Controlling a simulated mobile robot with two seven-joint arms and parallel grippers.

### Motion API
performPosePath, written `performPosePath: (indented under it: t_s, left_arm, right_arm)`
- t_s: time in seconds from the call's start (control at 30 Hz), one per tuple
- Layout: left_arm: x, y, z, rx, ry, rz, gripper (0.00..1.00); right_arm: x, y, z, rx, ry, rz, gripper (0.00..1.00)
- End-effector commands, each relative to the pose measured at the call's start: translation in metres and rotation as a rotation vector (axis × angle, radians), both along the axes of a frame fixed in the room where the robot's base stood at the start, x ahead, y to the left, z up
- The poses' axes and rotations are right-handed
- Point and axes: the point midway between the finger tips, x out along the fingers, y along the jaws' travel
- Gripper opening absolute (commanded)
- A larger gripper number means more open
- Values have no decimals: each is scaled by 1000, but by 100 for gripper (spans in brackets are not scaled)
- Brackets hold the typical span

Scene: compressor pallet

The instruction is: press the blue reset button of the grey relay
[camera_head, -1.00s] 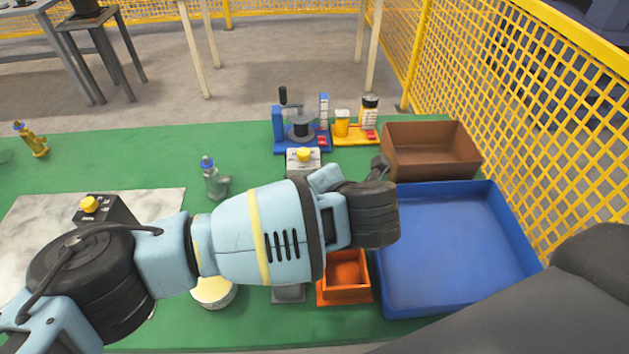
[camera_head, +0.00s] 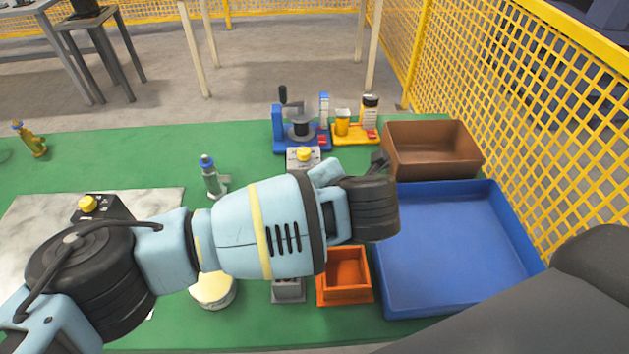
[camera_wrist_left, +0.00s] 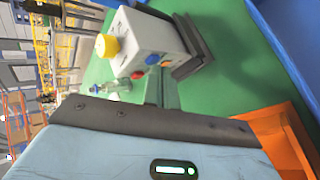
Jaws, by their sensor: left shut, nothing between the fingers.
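The grey relay (camera_head: 297,164) stands on the green table past my left arm, with a yellow knob (camera_head: 303,154) on top. My arm covers its lower part in the head view. In the left wrist view the grey relay (camera_wrist_left: 157,32) stands on a dark base. Its face shows a small blue button (camera_wrist_left: 152,60) and a red one (camera_wrist_left: 137,75). My left gripper (camera_wrist_left: 166,78) is shut and empty, its fingers close to that face; I cannot tell whether they touch it. My right gripper is not in view.
A blue tray (camera_head: 455,302) and a brown bin (camera_head: 432,165) lie to the right. An orange bin (camera_head: 345,292) and a round cream-topped tin (camera_head: 213,291) are nearer. A bottle (camera_head: 211,178) stands left of the relay. A black box (camera_head: 110,207) with a yellow knob is further left.

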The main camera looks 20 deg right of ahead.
Motion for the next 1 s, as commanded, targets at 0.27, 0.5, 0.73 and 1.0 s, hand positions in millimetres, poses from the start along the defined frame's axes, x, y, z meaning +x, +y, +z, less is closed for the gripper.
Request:
performPosePath:
  t_s: [0.27, 0.5, 0.73, 1.0]
  left_arm:
    - [0, 0, 0, -1, 0, -1, 0]
    - [2, -1, 0, -1, 1, -1, 0]
    - [3, -1, 0, -1, 1, -1, 0]
    - [-5, 2, 2, 1, -1, -2, 0]
  right_arm:
    - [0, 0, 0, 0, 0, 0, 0]
    - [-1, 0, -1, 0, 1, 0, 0]
    - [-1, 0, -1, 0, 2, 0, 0]
    - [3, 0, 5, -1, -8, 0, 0]
